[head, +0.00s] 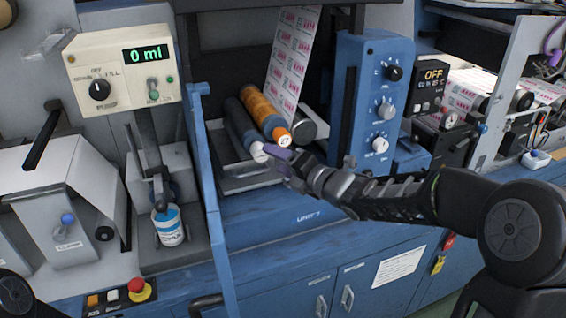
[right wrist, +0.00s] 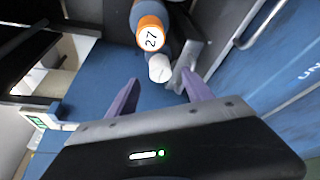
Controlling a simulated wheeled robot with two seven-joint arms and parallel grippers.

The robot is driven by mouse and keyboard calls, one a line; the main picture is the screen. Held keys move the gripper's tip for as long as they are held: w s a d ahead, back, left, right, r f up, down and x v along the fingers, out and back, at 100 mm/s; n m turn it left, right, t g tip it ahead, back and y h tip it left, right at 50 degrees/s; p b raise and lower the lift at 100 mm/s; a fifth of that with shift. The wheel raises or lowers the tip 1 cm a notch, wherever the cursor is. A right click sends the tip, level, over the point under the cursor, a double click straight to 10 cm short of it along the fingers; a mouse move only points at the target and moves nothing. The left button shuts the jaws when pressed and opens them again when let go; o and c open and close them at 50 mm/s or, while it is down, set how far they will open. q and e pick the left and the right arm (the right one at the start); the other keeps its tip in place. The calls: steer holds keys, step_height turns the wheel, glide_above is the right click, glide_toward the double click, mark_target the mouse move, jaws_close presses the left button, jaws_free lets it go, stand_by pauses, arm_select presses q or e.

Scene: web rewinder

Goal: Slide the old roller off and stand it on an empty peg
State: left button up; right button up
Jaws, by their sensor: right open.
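An orange-ended roller marked 27 (head: 261,108) lies in the blue press unit, its numbered end facing me; that end also shows in the right wrist view (right wrist: 150,32). A dark blue-grey roller with a white end (head: 242,128) lies just left of and below it; its white end (right wrist: 160,68) shows just beyond my fingertips. I cannot tell which is the old roller. My right gripper (head: 279,160) is open and empty in front of the roller ends, its purple fingers (right wrist: 160,86) apart. I make out no empty peg. My left gripper is not in view.
Blue side walls flank the rollers, the right one a panel with knobs (head: 377,95). A metal tray (head: 245,183) lies below. A printed web (head: 293,60) runs down behind the rollers. A dosing unit (head: 118,68) and a white-blue can (head: 168,228) stand left.

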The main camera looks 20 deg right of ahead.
mark_target(264, 155)
steer(key=b+x, duration=0.1)
steer(key=x, duration=0.5)
steer(key=shift+w+a+f, duration=0.1)
steer(key=shift+f, duration=0.1)
steer(key=shift+b+x, duration=0.35)
steer(key=shift+x, duration=0.6)
steer(key=shift+r, duration=0.15)
steer(key=shift+c, duration=0.3)
